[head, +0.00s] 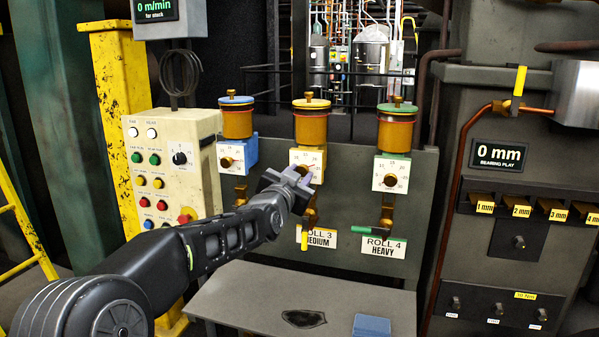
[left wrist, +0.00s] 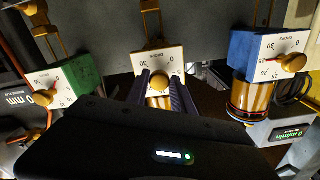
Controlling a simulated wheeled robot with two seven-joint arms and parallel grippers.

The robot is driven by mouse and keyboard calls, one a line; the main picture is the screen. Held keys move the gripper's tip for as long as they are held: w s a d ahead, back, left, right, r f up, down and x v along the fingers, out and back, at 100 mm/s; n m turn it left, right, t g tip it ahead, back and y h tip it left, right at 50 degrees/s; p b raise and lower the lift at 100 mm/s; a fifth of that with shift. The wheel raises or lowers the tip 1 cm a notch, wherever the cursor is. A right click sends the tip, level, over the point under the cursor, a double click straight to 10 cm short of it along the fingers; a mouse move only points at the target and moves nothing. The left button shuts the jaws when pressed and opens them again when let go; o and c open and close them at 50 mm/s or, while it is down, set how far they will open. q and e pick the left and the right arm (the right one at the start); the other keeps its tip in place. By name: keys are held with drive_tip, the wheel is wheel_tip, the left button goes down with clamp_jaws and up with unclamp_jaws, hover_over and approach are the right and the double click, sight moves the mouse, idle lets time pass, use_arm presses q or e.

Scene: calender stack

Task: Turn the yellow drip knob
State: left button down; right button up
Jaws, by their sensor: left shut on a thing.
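The yellow drip unit stands in the middle of three, with its white dial plate (head: 312,157) below an amber oil cup (head: 310,125). Its round brass-yellow knob (left wrist: 159,85) shows in the left wrist view, where the picture is upside down. My left gripper (head: 299,174) reaches this dial from the lower left and covers part of it. In the left wrist view my left gripper (left wrist: 161,80) has one finger on each side of the knob and is shut on it. The knob's exact setting is hard to read. My right gripper is not in view.
A blue drip unit (head: 237,150) stands left of the yellow one, and a green one (head: 391,172) right. A cream button panel (head: 172,165) is further left. Below is a grey ledge (head: 250,290) with a blue block (head: 372,326). Handles hang under the dials.

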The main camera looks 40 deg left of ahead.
use_arm(q)
drive_tip(key=shift+f+m+p, duration=0.15)
drive_tip(key=shift+m+p, duration=0.4)
drive_tip(key=shift+m, duration=1.65)
drive_tip(key=c, duration=1.1)
unclamp_jaws()
drive_tip(key=shift+s, duration=0.15)
drive_tip(key=v, duration=0.7)
drive_tip(key=shift+s+d, duration=0.1)
drive_tip(key=shift+s, duration=0.2)
